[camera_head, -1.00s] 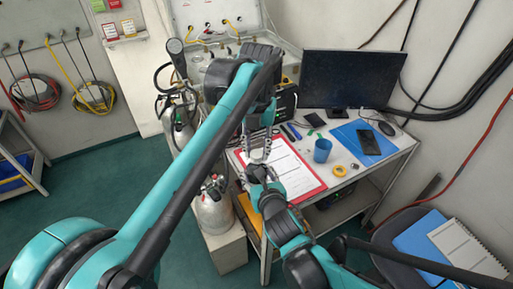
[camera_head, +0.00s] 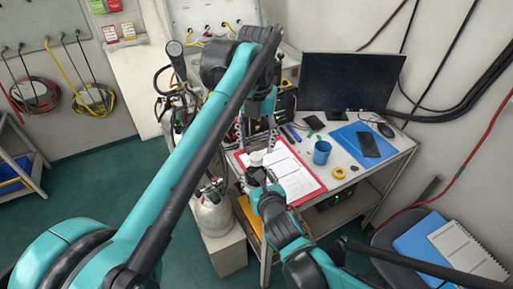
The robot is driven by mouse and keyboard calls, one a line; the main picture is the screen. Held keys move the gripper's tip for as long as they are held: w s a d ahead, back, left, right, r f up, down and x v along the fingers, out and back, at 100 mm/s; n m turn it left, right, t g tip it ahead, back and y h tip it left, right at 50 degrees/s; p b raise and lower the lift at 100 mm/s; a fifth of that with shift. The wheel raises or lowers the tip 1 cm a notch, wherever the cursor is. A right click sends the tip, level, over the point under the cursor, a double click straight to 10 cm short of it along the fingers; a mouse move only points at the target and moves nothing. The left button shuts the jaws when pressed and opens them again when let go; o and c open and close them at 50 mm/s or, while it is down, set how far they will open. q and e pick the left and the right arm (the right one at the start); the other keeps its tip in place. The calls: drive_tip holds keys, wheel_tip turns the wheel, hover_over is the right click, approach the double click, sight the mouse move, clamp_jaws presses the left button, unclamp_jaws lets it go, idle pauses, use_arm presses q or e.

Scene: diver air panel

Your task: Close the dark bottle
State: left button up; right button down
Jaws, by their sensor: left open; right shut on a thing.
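My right gripper (camera_head: 257,175) is low over the clipboard at the left part of the desk. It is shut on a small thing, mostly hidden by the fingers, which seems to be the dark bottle. A small white top, like a cap (camera_head: 256,158), shows just above the fingers. I cannot tell whether it is fully seated. My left gripper (camera_head: 258,140) points down above that white top. Its fingers are open, spread apart and empty, with a small gap to the top.
A red-edged clipboard (camera_head: 303,181) lies under the grippers. A blue cup (camera_head: 321,152), yellow tape roll (camera_head: 338,173), blue folder (camera_head: 350,140) and monitor (camera_head: 352,80) occupy the desk (camera_head: 388,163). A silver cylinder (camera_head: 213,215) stands left of the desk.

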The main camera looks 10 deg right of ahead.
use_arm(q)
drive_tip(key=shift+r, duration=0.4)
drive_tip(key=shift+c, duration=0.4)
